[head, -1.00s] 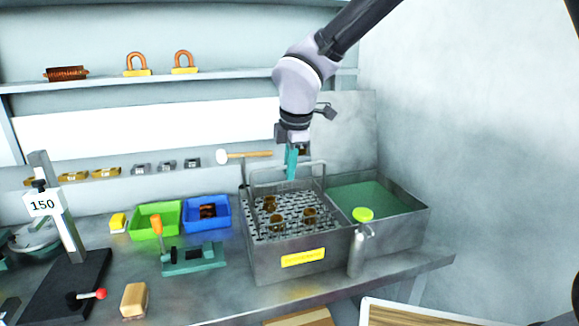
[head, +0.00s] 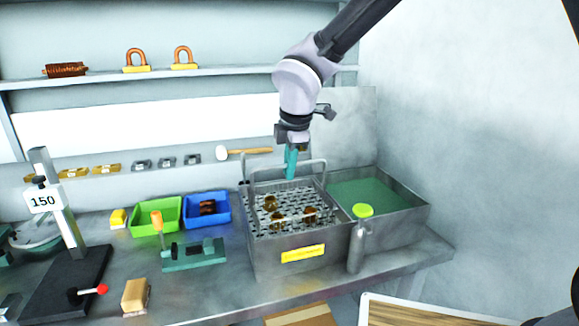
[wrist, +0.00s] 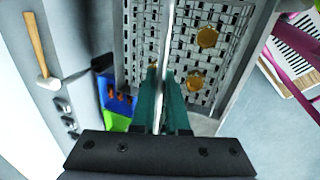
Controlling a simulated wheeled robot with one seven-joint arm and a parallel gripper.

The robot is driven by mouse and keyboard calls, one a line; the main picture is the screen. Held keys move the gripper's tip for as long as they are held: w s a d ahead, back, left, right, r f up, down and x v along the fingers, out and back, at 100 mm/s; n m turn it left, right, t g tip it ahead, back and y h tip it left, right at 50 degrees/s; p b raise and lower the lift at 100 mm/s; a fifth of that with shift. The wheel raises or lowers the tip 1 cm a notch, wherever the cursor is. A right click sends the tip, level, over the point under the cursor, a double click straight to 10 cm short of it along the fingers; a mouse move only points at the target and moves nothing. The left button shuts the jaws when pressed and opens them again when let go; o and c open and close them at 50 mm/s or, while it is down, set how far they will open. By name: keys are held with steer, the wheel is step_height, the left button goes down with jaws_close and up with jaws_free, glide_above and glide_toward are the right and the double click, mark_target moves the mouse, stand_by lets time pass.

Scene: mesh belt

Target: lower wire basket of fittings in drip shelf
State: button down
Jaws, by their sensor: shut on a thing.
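The wire basket (head: 284,190) is a grey mesh tray with a tall wire handle, sitting over the left, drip-shelf side of the metal tank (head: 262,258). Brass fittings (head: 270,202) lie in it. My gripper (head: 290,172) has teal fingers and is shut on the basket's handle bar, above the mesh. In the wrist view my gripper (wrist: 163,100) has the thin handle bar running between its fingers, with the basket mesh (wrist: 215,55) and fittings (wrist: 207,37) beyond. I cannot tell whether the basket's underside touches the shelf.
The tank's right part holds green liquid (head: 370,195). A bottle with a yellow-green cap (head: 362,211) stands at the front. A mallet (head: 245,152) is behind; blue (head: 207,210) and green (head: 155,216) bins and a teal fixture (head: 194,255) are left.

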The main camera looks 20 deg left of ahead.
steer(key=c, duration=0.8)
jaws_free()
steer(key=shift+s+d+f, duration=0.1)
steer(key=shift+f, duration=0.1)
steer(key=shift+c, duration=0.2)
steer(key=v, duration=1)
steer(key=w+d+r+m+t, duration=0.1)
steer(key=w+d+r+m, duration=0.2)
steer(key=d, duration=0.5)
steer(key=w+d+r+m, duration=0.2)
steer(key=d+r+m, duration=0.25)
steer(key=d, duration=0.35)
steer(key=s+d+r+m+t, duration=0.1)
steer(key=s+d+m, duration=0.2)
steer(key=d+m, duration=0.4)
steer(key=s+d+r+m+t, duration=0.1)
steer(key=s+d+m, duration=0.2)
steer(key=d+m, duration=0.4)
steer(key=s+d+r+m+t, duration=0.1)
steer(key=s+d+m, duration=0.1)
steer(key=d+m, duration=0.6)
steer(key=d, duration=0.4)
steer(key=shift+s+r, duration=0.4)
